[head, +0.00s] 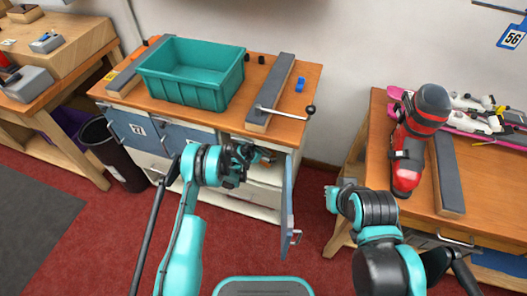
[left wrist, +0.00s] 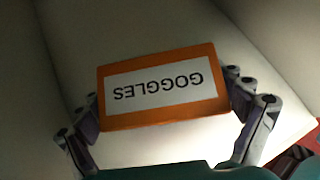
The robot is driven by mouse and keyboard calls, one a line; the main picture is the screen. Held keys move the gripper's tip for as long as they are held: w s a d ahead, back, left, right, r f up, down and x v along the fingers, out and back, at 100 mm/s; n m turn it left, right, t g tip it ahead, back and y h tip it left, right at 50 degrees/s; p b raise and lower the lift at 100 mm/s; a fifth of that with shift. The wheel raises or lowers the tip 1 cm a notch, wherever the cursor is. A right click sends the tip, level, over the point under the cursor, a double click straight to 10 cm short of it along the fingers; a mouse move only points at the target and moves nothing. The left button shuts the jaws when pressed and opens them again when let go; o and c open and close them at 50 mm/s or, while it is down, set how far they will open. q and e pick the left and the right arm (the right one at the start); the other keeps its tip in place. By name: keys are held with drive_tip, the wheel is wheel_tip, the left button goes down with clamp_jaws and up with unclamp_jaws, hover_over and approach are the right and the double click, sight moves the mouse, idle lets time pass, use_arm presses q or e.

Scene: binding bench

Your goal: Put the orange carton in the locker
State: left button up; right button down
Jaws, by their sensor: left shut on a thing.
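In the left wrist view the orange carton (left wrist: 160,118), with a white label reading GOGGLES upside down, sits between the two fingers of my left gripper (left wrist: 170,112). The fingers are shut on its left and right sides. Pale walls surround it. In the head view my left gripper (head: 258,156) reaches into the open locker (head: 262,176) under the bench top; the carton cannot be made out there. The locker's blue door (head: 288,196) stands swung open to the right of the gripper. My right gripper (head: 334,197) is off to the right, its fingers unclear.
A teal bin (head: 190,75) and a grey bar (head: 271,92) are on the bench top (head: 180,108). A lever with a black knob (head: 310,109) projects above the open door. Right, a second bench holds a red ski boot (head: 412,140). A black waste bin (head: 112,155) stands left.

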use_arm(q)
drive_tip(key=shift+s+r, duration=0.1)
drive_tip(key=shift+s, duration=0.05)
drive_tip(key=shift+d, duration=0.25)
drive_tip(key=o, duration=1)
drive_tip(key=shift+f, duration=0.2)
drive_tip(key=shift+a, duration=0.1)
use_arm(e)
drive_tip(key=shift+d, duration=0.3)
